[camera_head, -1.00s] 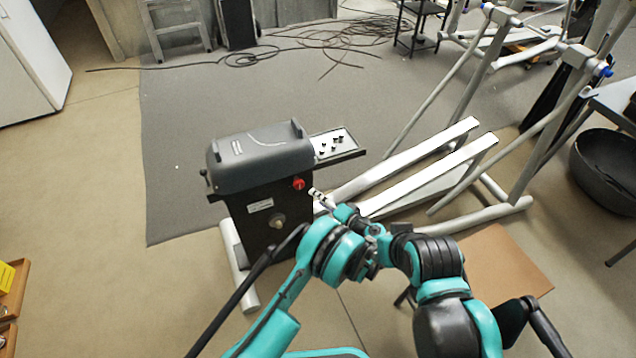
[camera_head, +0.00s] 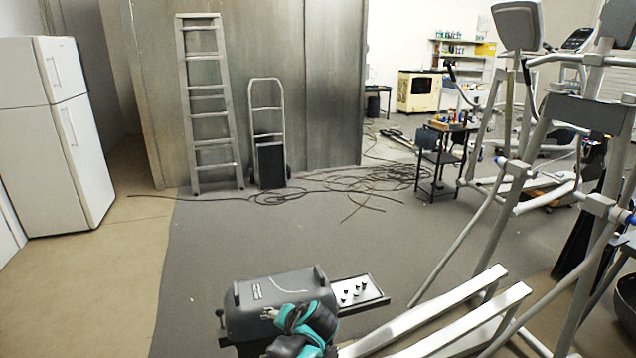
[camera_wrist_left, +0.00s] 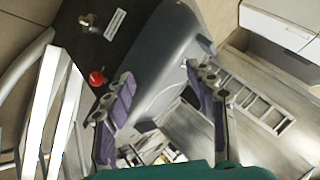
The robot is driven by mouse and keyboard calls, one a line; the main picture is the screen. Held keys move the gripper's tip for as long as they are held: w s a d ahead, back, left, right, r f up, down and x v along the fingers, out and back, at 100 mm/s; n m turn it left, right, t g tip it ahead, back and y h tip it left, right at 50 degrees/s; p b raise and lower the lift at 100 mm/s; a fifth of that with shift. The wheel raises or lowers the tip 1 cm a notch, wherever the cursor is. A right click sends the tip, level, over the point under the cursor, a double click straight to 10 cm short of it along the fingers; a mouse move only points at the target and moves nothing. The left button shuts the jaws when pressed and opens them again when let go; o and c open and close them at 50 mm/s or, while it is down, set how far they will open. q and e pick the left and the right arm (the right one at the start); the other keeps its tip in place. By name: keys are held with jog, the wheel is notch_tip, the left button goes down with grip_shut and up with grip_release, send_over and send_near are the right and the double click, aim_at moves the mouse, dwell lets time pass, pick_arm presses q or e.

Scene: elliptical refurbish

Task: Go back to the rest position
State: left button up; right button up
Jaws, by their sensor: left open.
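My left gripper (camera_wrist_left: 165,92) shows in the left wrist view with its two grey-purple fingers spread apart and nothing between them. In the head view the housing (camera_head: 262,292) is at the bottom centre. A teal and black part of my arm (camera_head: 318,322) covers its lower right. My right gripper cannot be made out in either view.
The elliptical's pale rails (camera_head: 430,318) and upright frame (camera_head: 540,140) fill the right side. A black shelf cart (camera_head: 441,160), loose cables (camera_head: 350,180), a ladder (camera_head: 208,110) and a white fridge (camera_head: 65,135) stand beyond. The grey mat (camera_head: 235,235) left of the housing is clear.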

pick_arm(q)
jog(key=s+a+r+n+h, duration=0.1)
jog(key=s+a+r, duration=0.1)
jog(key=s, duration=0.2)
jog(key=s+a+r+g+h, duration=0.1)
jog(key=s+a, duration=0.1)
jog(key=s, duration=0.2)
jog(key=s+a+r+n+h, duration=0.1)
jog(key=s+a+r, duration=0.15)
jog(key=s, duration=0.25)
jog(key=s+a+f+n+h, duration=0.1)
jog(key=s+f+n+h, duration=0.1)
jog(key=s, duration=1.1)
jog(key=shift+t, duration=0.3)
